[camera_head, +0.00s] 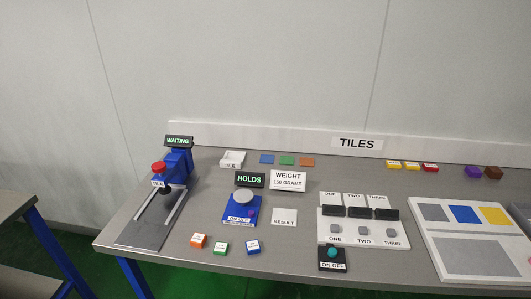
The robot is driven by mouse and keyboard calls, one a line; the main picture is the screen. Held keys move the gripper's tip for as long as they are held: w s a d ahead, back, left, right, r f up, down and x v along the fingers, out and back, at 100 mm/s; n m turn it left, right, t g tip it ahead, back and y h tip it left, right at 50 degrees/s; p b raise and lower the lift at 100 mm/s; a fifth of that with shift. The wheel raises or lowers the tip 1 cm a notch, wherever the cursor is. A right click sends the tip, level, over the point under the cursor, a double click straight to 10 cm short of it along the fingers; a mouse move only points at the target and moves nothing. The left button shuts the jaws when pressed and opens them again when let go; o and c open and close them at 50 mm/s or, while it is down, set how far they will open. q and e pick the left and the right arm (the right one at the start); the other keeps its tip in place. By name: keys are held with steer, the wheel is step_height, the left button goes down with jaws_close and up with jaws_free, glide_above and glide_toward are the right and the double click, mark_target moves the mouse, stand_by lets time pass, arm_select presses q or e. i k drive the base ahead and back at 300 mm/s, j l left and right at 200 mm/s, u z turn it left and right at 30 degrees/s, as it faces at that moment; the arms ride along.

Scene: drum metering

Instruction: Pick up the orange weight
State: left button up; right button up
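The orange weight (199,240) is a small orange block with a white labelled top. It stands on the grey table near the front edge, left of a green block (221,248) and a blue block (252,247) of like shape. All three stand apart from each other. Neither of my grippers shows in the head view.
A blue scale (240,212) with a round plate stands behind the small blocks. A blue press-like device (176,165) with a rail is at the left. A switch panel (362,228) and an on/off box (332,259) are to the right. The table's front edge is close to the blocks.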

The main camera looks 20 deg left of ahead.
mark_target(198, 240)
steer(key=u, duration=1.2)
steer(key=i+l+u, duration=0.2)
steer(key=i+l, duration=0.15)
steer(key=i, duration=0.15)
steer(key=j+z, duration=0.15)
steer(key=j, duration=0.15)
steer(key=i, duration=0.1)
